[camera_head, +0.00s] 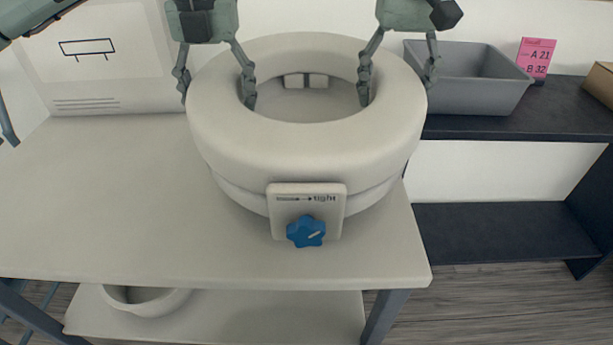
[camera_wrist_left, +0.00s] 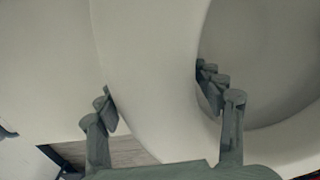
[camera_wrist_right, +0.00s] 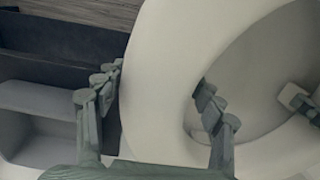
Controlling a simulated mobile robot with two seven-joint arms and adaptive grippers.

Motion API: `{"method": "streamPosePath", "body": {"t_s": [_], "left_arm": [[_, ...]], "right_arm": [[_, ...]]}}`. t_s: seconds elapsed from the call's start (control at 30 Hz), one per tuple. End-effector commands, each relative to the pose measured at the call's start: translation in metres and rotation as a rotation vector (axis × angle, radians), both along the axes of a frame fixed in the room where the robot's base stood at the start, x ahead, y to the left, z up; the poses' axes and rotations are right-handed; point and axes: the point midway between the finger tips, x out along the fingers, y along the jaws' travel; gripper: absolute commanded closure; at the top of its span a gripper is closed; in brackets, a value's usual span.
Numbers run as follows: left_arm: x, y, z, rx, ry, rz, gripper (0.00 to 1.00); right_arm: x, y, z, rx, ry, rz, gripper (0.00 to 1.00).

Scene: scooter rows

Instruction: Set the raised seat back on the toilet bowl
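The raised seat (camera_head: 300,150) is a thick pale ring, looking level over the toilet bowl (camera_head: 240,198), whose rim shows as a band beneath it. Whether the two are fully in contact I cannot tell. A front bracket (camera_head: 290,235) marked "tight" with an arrow carries a blue star knob (camera_head: 306,231). My left gripper (camera_head: 216,90) straddles the ring's left wall, and my right gripper (camera_head: 398,80) its right wall. Each has one finger inside the opening and one outside. Both wrist views show the seat wall (camera_wrist_left: 150,60) (camera_wrist_right: 160,90) between fingers that appear to touch it.
The bowl stands on a pale table (camera_head: 110,200) with free room at left. A grey bin (camera_head: 470,90) and a pink card (camera_head: 536,58) stand on a dark shelf (camera_head: 500,125) at right. A panel (camera_head: 95,55) stands behind, left. A white basin (camera_head: 145,302) sits on the lower shelf.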

Motion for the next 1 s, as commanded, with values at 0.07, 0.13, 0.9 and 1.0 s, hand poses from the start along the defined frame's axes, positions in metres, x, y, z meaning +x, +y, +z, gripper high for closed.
{"method": "streamPosePath", "body": {"t_s": [0.07,0.13,0.9,1.0], "left_arm": [[0.000,0.000,0.002,0.000,-0.001,-0.001,0.20],[0.000,0.000,0.001,0.000,-0.001,-0.001,0.13],[0.001,-0.001,0.080,0.000,-0.005,0.001,0.13],[0.001,0.000,0.098,0.000,-0.004,0.001,0.13]], "right_arm": [[0.000,0.000,0.001,0.000,0.000,0.001,0.20],[0.000,0.000,0.001,0.000,0.000,0.000,0.13],[0.000,0.000,0.001,-0.001,0.000,-0.001,0.13],[0.000,0.000,0.001,-0.001,0.000,-0.001,0.13]]}}
